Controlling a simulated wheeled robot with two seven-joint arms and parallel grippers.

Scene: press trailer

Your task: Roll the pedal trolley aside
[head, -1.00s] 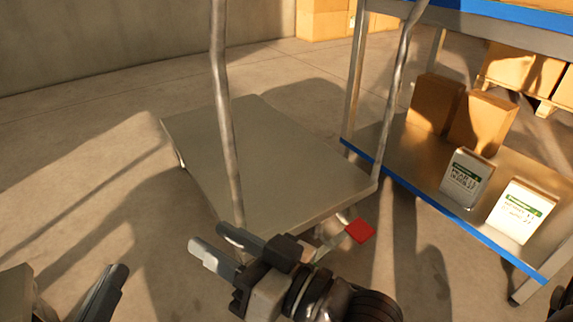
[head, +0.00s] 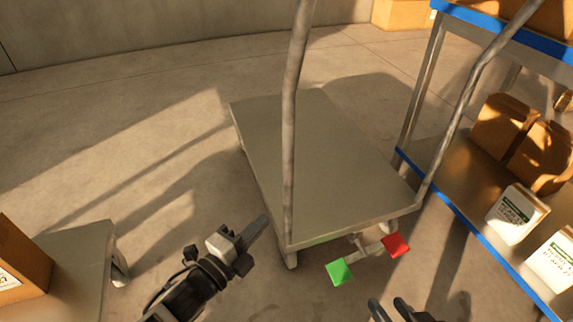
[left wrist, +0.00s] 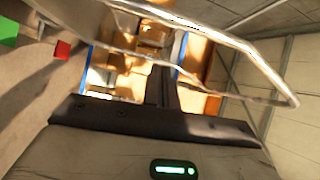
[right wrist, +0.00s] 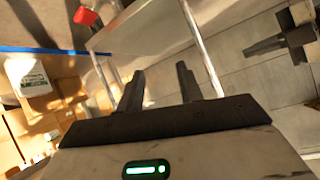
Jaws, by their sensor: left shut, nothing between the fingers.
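The pedal trolley has a flat grey deck (head: 335,160) and a tall metal tube handle (head: 288,150) at its near end. A green pedal (head: 339,271) and a red pedal (head: 396,245) stick out low at that end. The green one shows partly in the left wrist view (left wrist: 8,31). My left gripper (head: 262,222) is shut and empty, left of the handle's left post. I cannot tell whether it touches the trolley. My right gripper (head: 391,306) is open and empty at the bottom edge, nearer than the pedals. The handle hoop crosses the left wrist view (left wrist: 240,45).
A blue-edged shelf rack (head: 462,215) with boxes and white packs stands close along the trolley's right side. A grey surface (head: 75,260) carrying a cardboard box (head: 18,262) is at lower left. Open floor (head: 130,130) lies left of the trolley.

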